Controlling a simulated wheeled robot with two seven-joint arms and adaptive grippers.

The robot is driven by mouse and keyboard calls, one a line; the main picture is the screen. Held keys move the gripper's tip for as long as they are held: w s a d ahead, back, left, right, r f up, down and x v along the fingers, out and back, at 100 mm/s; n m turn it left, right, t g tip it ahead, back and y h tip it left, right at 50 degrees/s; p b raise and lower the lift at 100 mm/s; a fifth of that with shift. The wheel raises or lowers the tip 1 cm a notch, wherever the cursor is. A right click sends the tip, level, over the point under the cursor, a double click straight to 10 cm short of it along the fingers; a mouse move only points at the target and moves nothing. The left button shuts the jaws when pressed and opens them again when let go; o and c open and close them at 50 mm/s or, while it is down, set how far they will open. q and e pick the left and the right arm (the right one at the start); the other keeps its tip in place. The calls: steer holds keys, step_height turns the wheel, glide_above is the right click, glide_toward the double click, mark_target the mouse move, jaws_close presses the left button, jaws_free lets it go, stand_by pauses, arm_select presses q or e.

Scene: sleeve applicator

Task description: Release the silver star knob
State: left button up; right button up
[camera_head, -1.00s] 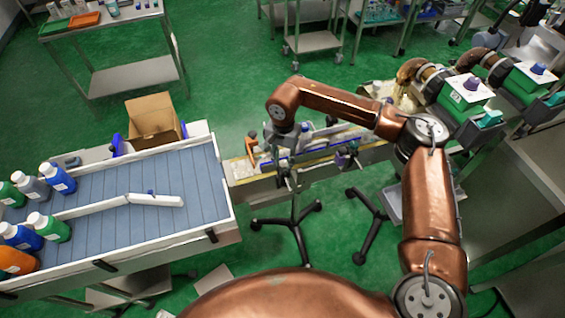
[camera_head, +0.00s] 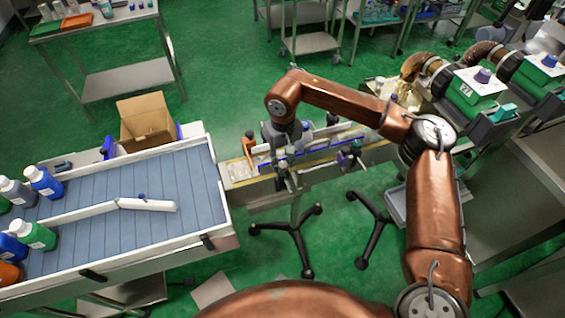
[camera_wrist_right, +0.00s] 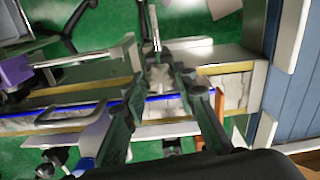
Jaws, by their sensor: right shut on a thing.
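The silver star knob (camera_wrist_right: 158,76) shows as a small pale metal piece between the fingertips of my right gripper (camera_wrist_right: 164,80) in the right wrist view. The dark green fingers are closed in on it from both sides. A thin metal rod stands just beyond it. In the head view my right gripper (camera_head: 282,178) points down at the near side of the narrow conveyor. The knob is too small and covered to make out there. My left gripper is not in view.
The narrow conveyor (camera_head: 240,184) has blue-edged guide rails and an orange-handled clamp (camera_head: 249,146). A purple knob (camera_head: 354,148) sits further right. The wide blue conveyor (camera_head: 90,200) holds several bottles at left, with a cardboard box (camera_head: 146,122) behind. Black tripod feet stand below.

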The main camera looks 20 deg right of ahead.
mark_target(283, 165)
steer(key=shift+n, duration=0.7)
steer(key=o, duration=1.2)
steer(key=shift+c, duration=0.2)
step_height(283, 165, up, 12)
